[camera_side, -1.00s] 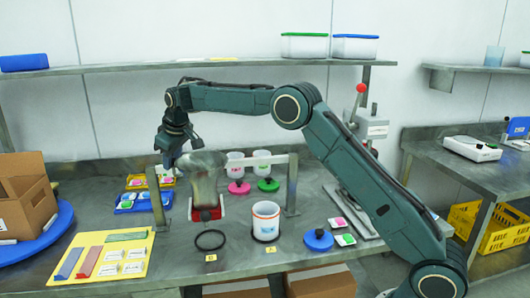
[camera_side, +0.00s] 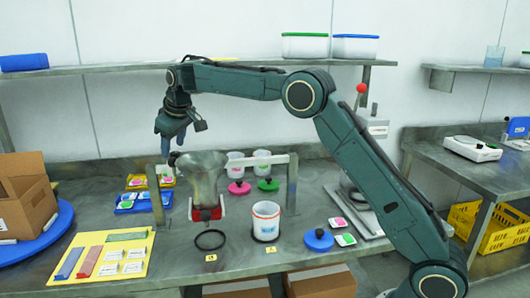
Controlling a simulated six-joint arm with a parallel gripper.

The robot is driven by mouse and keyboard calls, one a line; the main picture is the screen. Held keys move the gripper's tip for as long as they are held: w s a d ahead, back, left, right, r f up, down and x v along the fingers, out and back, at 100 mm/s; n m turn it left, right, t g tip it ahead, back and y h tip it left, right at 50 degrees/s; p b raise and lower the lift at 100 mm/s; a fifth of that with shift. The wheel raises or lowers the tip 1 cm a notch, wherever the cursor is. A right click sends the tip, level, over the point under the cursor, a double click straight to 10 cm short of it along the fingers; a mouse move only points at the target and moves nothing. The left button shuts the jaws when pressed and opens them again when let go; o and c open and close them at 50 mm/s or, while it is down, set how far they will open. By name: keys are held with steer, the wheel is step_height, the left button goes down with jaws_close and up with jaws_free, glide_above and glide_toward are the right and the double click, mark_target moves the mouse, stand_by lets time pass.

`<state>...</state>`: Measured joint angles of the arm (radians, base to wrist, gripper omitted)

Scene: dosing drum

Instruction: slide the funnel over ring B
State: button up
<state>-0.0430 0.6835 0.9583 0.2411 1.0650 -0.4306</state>
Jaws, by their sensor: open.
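The grey, translucent funnel (camera_side: 203,172) hangs from the metal rail frame, wide mouth up, with a red piece (camera_side: 206,213) at its lower end. A dark ring (camera_side: 210,239) lies flat on the bench below and just in front of it, with nothing in it. A white tub with an orange band (camera_side: 266,220) stands to the right of that ring. Yellow labels (camera_side: 211,258) lie in front of the ring and the tub; I cannot read which one is B. My gripper (camera_side: 166,153) is open, above and left of the funnel's rim, apart from it as far as I can tell.
The rail frame (camera_side: 291,185) has posts on both sides of the funnel. Behind it are white cups (camera_side: 261,163) and pink and green lids (camera_side: 268,184). A blue lid (camera_side: 318,239) lies right of the tub. A yellow mat (camera_side: 105,256) and a cardboard box (camera_side: 25,200) are at left.

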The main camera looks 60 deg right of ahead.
steer(key=v, duration=0.8)
steer(key=shift+s+r, duration=0.1)
steer(key=shift+s, duration=0.05)
steer(key=s+d+r+m, duration=0.1)
steer(key=s+r, duration=0.1)
steer(key=s, duration=0.9)
steer(key=s+r, duration=0.2)
steer(key=s, duration=1)
steer(key=s+f+m, duration=0.1)
steer(key=s+f, duration=0.5)
steer(key=s, duration=0.4)
steer(key=s+a+f+y, duration=0.1)
steer(key=s+f, duration=0.5)
steer(key=s, duration=0.4)
steer(key=shift+s+m+t, duration=0.35)
steer(key=shift+m+t, duration=0.05)
